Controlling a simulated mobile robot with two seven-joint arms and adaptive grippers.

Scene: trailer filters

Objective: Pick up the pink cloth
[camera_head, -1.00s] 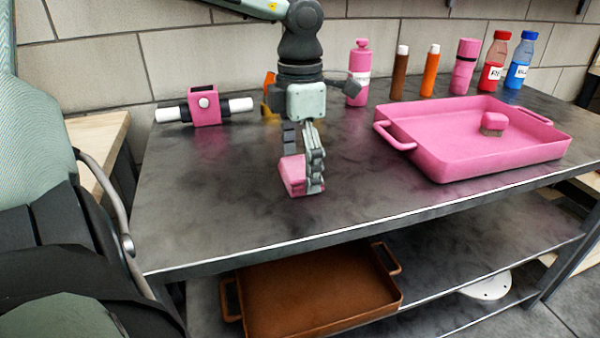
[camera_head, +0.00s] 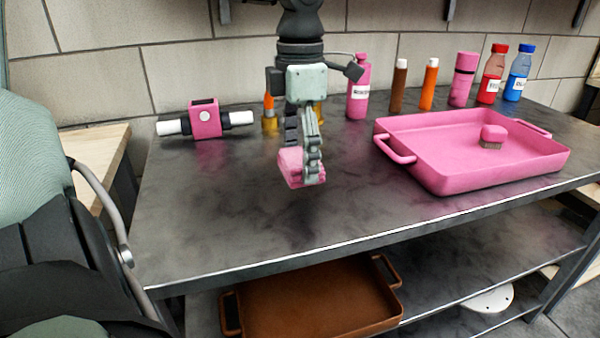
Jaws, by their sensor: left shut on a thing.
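The pink cloth (camera_head: 290,165) is a small folded block at the middle of the dark table. My left gripper (camera_head: 303,168) points down from above and is shut on it. The fingers hide part of the cloth's right side. The cloth appears to be held a little above the table top, with a dim shadow beneath it. My right gripper is not in the head view.
A pink tray (camera_head: 465,185) with a pink brush (camera_head: 493,136) stands at the right of the table (camera_head: 230,220). Several bottles line the back. A pink block with white ends (camera_head: 205,119) is at the left. A brown tray (camera_head: 310,295) is on the shelf below.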

